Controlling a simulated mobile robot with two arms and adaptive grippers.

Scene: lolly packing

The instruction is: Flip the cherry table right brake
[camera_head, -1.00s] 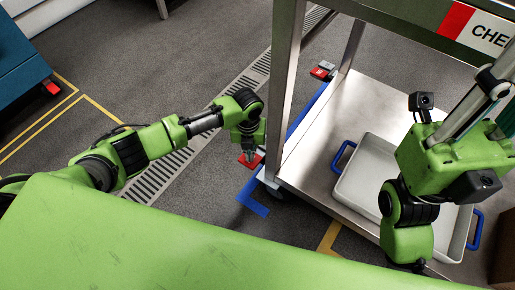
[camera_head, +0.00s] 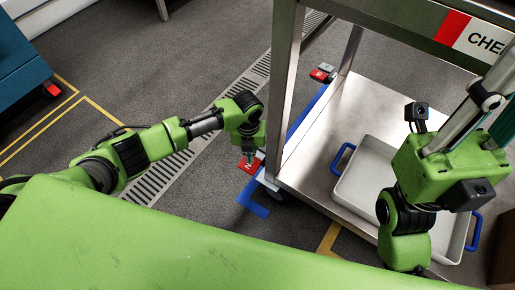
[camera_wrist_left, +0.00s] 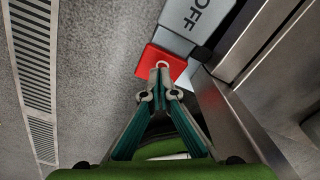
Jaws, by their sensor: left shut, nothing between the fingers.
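The cherry table (camera_head: 300,160) is a steel frame with a low shelf and a red and white "CHE" label (camera_head: 470,28). At its near left leg is a brake with a red pedal (camera_head: 257,168), white lettering partly showing. In the left wrist view the red pedal (camera_wrist_left: 150,64) sits beside a grey pedal (camera_wrist_left: 194,18) marked "OFF". My left gripper (camera_head: 249,160) points down, shut and empty, with its tips over the red pedal. In the wrist view its tips (camera_wrist_left: 160,70) overlap the red pedal; I cannot tell if they touch. My right gripper is not visible.
Another red and grey brake (camera_head: 320,73) is at the table's far left leg. A grey tray with blue handles (camera_head: 375,170) lies on the low shelf, under my right arm. A floor grate (camera_head: 190,150) runs left of the table. A blue cabinet (camera_head: 20,65) stands far left.

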